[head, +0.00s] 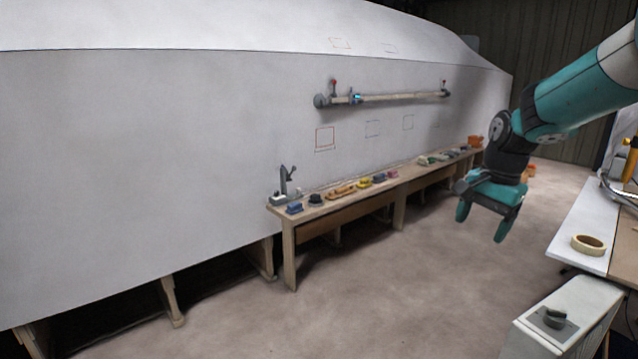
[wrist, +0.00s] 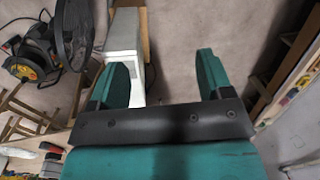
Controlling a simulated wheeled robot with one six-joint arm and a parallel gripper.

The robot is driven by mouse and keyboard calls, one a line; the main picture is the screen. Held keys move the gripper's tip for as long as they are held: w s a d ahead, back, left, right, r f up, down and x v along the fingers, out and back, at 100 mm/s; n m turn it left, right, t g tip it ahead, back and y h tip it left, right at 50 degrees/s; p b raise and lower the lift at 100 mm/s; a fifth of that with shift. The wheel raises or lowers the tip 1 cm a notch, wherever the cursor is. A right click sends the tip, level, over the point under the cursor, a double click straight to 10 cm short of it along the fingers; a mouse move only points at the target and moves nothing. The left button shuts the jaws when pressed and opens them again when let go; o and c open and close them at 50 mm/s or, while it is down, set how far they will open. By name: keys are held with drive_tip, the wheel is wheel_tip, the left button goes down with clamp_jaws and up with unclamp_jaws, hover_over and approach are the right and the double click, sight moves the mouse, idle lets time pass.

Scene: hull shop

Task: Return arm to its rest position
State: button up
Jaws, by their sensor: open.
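My gripper (head: 480,224) hangs from my teal and black arm at the right of the head view. Its two teal fingers point down over the bare floor, to the right of the long wooden bench. In the wrist view my gripper (wrist: 165,75) shows its two fingers spread apart with nothing between them. It is open and empty, and touches nothing that I can see.
A wooden bench (head: 288,250) with several small tools and blocks runs along the big white hull (head: 150,150). At the right are a table with a tape roll (head: 588,244) and a white cabinet (head: 560,318). The floor (head: 400,290) between is clear.

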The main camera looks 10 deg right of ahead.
drive_tip(key=s+a+r+n+y+p, duration=0.1)
drive_tip(key=s+a+r+n, duration=0.2)
drive_tip(key=a, duration=0.4)
drive_tip(key=s+a+r+n, duration=0.1)
drive_tip(key=s+a+n, duration=0.1)
drive_tip(key=a+n, duration=0.35)
drive_tip(key=s+a+r+n+g+y+p, duration=0.1)
drive_tip(key=s+a+n+y+p, duration=0.1)
drive_tip(key=s+a+n, duration=0.9)
drive_tip(key=s+a, duration=0.5)
drive_tip(key=s, duration=0.3)
drive_tip(key=shift+r, duration=0.3)
drive_tip(key=shift+n, duration=0.25)
